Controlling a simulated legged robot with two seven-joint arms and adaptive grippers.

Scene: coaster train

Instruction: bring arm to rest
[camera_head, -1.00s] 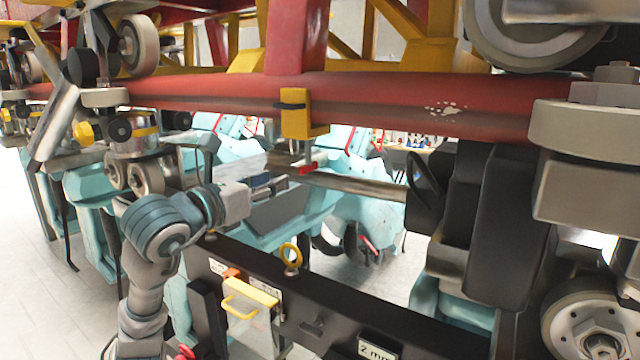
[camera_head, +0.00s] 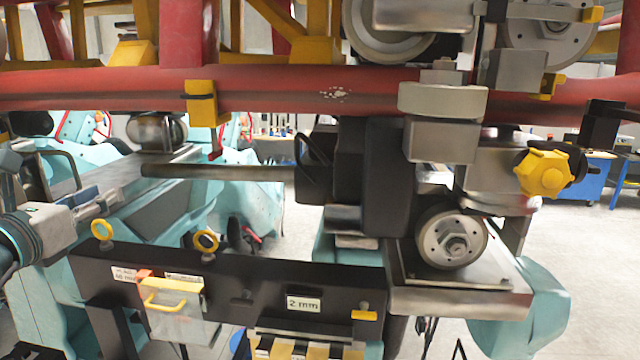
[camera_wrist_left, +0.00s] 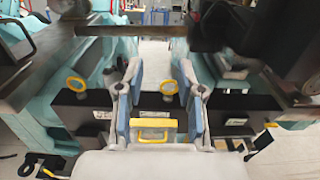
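My left gripper (camera_head: 100,203) reaches in from the left edge in the head view, behind and above the left end of a black panel. In the left wrist view, its two blue-padded fingers (camera_wrist_left: 160,68) stand well apart with nothing between the tips, so it is open and empty. Beyond the fingers in that view is the black panel with a yellow handle (camera_wrist_left: 153,130) and yellow rings. The gripper appears to touch nothing, though its exact distance from the panel is hard to tell. My right gripper is in neither view.
The black panel (camera_head: 255,283) carries yellow rings, a clear box with a yellow handle (camera_head: 172,296) and a "2 mm" label. A red rail (camera_head: 270,88) crosses above. A wheel assembly (camera_head: 452,238) stands at the right. Open floor lies at far right.

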